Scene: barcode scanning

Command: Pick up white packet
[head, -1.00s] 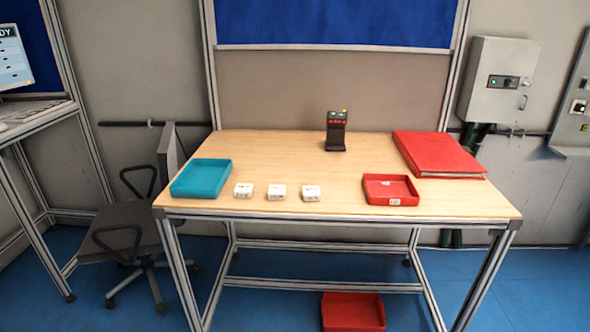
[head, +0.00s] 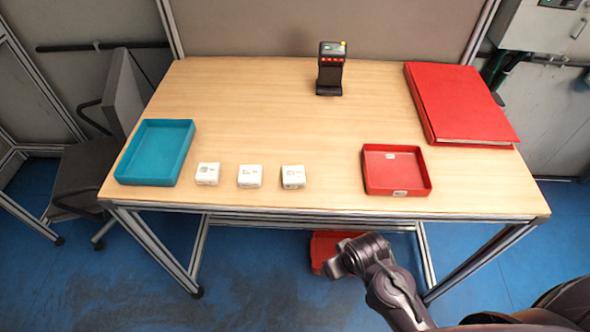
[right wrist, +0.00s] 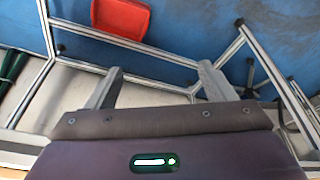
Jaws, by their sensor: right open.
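Three small white packets stand in a row near the front edge of the table: the left one (head: 207,173), the middle one (head: 250,176) and the right one (head: 293,177). Each has dark print on it. My right gripper (head: 342,260) is in front of the table, apart from the packets and to their lower right. In the right wrist view its two fingers (right wrist: 160,84) are spread with nothing between them. No packet shows in that view. My left gripper is out of view.
A teal tray (head: 128,170) lies left of the packets and a red tray (head: 427,188) right. A black scanner (head: 330,75) stands at the back. A red binder (head: 460,100) lies at right. A red bin (right wrist: 120,17) is under the table. The table's middle is clear.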

